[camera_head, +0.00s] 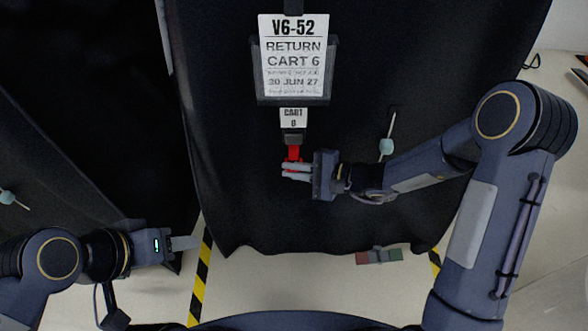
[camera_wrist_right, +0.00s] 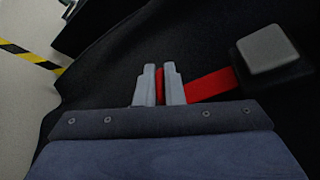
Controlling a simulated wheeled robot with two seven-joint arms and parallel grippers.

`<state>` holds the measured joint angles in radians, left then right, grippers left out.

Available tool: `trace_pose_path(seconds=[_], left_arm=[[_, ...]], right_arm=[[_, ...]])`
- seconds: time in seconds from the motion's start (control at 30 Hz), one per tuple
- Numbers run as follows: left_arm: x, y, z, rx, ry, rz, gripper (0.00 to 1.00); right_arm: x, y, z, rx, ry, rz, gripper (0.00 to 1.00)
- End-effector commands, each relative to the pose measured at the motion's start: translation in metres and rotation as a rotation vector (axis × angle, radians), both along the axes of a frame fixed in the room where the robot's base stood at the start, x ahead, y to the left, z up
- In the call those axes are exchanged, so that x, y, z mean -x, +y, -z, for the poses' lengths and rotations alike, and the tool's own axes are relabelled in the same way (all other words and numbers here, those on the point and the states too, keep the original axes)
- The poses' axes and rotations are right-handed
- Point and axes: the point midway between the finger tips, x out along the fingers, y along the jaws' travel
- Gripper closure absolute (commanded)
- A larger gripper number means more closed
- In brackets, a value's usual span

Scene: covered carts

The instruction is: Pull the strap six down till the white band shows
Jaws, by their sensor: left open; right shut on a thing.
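My right gripper (camera_head: 286,170) comes in from the right and is shut on the strap a little below the buckle. In the right wrist view the strap (camera_wrist_right: 211,84) runs between the two grey fingers (camera_wrist_right: 159,75) and up to the grey-topped buckle (camera_wrist_right: 270,55). The visible part of the strap is red; the fingers hide its lower part. My left gripper (camera_head: 188,243) is open and empty at lower left, away from the strap.
A sign (camera_head: 293,50) reading "V6-52 RETURN CART 6" hangs above the tag. The black cover (camera_head: 240,170) ends above a pale floor with yellow-black tape (camera_head: 200,275). A pale-green toggle (camera_head: 386,147) is at right.

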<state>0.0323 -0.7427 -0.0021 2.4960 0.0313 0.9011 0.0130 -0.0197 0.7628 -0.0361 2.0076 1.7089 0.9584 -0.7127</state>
Motion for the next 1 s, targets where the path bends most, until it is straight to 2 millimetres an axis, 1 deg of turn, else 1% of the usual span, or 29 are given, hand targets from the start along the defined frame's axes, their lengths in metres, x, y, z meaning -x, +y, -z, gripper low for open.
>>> trace_pose_path(seconds=[0.03,0.3,0.43,0.53,0.83,0.87,1.0], left_arm=[[0.000,0.000,0.019,0.000,0.000,0.000,0.53],[0.000,0.000,0.076,0.000,0.001,0.000,0.53],[0.000,0.000,0.097,0.000,0.001,0.000,0.53],[0.000,0.000,0.102,0.000,0.001,0.000,0.53],[0.000,0.000,0.099,0.000,0.000,0.000,0.53],[0.000,0.000,0.099,0.000,0.000,0.000,0.53],[0.000,0.000,0.099,0.000,0.000,0.000,0.53]], right_arm=[[0.001,0.000,0.019,0.001,0.003,-0.001,1.00],[0.001,-0.001,0.071,0.004,0.003,0.000,1.00],[0.001,0.000,0.091,0.004,0.005,0.000,1.00],[0.001,-0.001,0.096,0.005,0.005,0.000,1.00],[0.001,-0.001,0.095,0.008,0.008,0.001,1.00],[0.001,-0.001,0.095,0.008,0.008,0.001,0.89],[0.001,-0.001,0.094,0.006,0.006,0.001,0.71]])
